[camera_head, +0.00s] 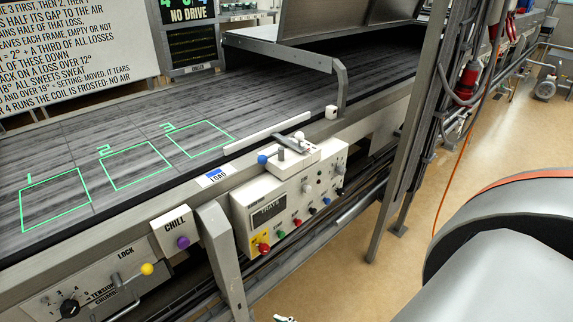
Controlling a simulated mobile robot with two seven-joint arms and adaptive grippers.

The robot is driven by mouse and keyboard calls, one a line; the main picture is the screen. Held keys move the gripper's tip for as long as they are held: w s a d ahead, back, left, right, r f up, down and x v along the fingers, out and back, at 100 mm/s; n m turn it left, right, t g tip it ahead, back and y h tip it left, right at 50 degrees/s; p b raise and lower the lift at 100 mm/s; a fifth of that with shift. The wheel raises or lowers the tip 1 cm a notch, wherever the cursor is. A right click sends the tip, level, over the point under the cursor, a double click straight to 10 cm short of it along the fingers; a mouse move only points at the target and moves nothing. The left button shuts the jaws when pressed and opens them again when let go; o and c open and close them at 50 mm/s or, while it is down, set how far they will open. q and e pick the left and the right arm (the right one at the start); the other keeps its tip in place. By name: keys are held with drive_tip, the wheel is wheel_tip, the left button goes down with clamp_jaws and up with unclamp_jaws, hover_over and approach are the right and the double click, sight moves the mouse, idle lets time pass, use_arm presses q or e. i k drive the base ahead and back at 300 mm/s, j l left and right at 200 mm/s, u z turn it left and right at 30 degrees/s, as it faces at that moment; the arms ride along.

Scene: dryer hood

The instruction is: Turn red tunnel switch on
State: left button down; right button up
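A white control box (290,193) is mounted on the conveyor's front side, with a dark display and a row of small coloured knobs or switches. A red knob (264,248) sits on a yellow patch at its lower left. A smaller red control (297,221) is in the row to the right, between a green and a blue one. The labels are too small to read, so I cannot tell which is the tunnel switch or its state. My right arm fills the lower right, well apart from the box.
The dark conveyor belt (130,120) has green outlined zones. A blue-knobbed lever (263,159) stands above the box. A CHILL box with a purple button (183,242) and a yellow-knobbed lever (147,268) are at the left. A steel post (400,150) stands right of the box; open floor lies beyond.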

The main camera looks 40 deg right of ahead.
sight(264, 249)
drive_tip(key=z, duration=1.25)
